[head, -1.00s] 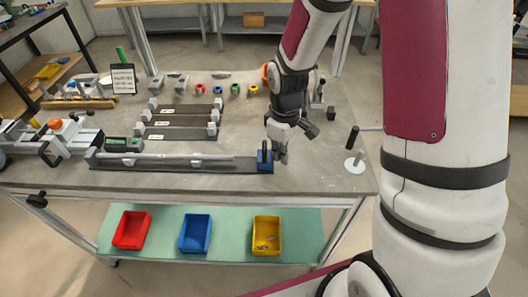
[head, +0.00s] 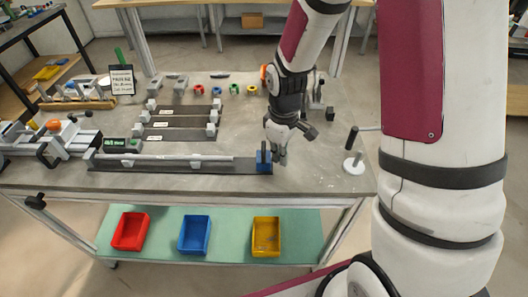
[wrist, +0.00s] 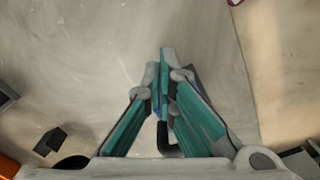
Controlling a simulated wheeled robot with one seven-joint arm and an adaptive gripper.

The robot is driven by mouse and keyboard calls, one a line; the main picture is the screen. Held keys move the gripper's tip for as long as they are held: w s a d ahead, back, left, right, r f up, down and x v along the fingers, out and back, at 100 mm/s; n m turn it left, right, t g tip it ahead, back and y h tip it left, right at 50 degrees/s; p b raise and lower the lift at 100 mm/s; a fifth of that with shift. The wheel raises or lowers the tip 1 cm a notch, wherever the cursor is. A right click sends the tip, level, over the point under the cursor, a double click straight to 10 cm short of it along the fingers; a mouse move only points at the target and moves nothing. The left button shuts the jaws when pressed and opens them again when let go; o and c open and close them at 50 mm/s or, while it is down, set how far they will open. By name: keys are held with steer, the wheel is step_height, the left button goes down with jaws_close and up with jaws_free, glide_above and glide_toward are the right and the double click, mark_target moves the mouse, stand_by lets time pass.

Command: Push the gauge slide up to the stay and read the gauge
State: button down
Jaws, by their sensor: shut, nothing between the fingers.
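The gauge slide is a blue block (head: 264,163) with a black upright handle, at the right end of a dark base strip (head: 215,168). The stay, a long pale rod (head: 180,157), lies along the strip to the left, with a stretch of bare strip between its right end and the slide. The gauge readout (head: 122,144) is a small box with a green display behind the strip's left end; its digits are too small to read. My gripper (head: 282,160) is shut and empty, pointing down just right of the slide. Its fingers (wrist: 163,75) partly hide the slide in the wrist view; contact is unclear.
Shorter dark strips with grey end blocks (head: 212,130) lie behind. Coloured rings (head: 233,89) and a sign (head: 122,80) stand farther back. A white disc with a black post (head: 353,163) stands right of my gripper. Red, blue and yellow bins (head: 130,232) sit on the lower shelf.

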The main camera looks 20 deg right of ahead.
mark_target(254, 165)
steer(key=shift+w+a, duration=0.1)
steer(key=shift+a, duration=0.15)
stand_by(0.4)
steer(key=shift+w+a, duration=0.1)
steer(key=shift+a, duration=0.25)
steer(key=shift+w+a, duration=0.1)
steer(key=shift+a, duration=0.2)
steer(key=shift+w+a, duration=0.1)
steer(key=shift+a, duration=0.25)
steer(key=shift+w+a+b, duration=0.2)
steer(key=shift+w+a, duration=0.05)
steer(key=shift+a, duration=0.45)
steer(key=shift+w+a+b, duration=0.15)
steer(key=shift+w+a, duration=0.1)
steer(key=shift+a, duration=0.5)
steer(key=shift+w+a+b, duration=0.2)
steer(key=shift+w+a, duration=0.05)
steer(key=shift+a, duration=0.45)
steer(key=shift+r, duration=0.1)
steer(key=shift+s+d+r+p, duration=0.2)
steer(key=shift+d+r+p, duration=0.35)
steer(key=shift+r, duration=0.25)
steer(key=shift+s+d+r+p, duration=0.15)
steer(key=shift+d+r+p, duration=0.4)
steer(key=shift+r, duration=0.25)
steer(key=shift+s+d+r+p, duration=0.2)
steer(key=shift+d+r+p, duration=0.2)
steer(key=shift+r+p, duration=0.35)
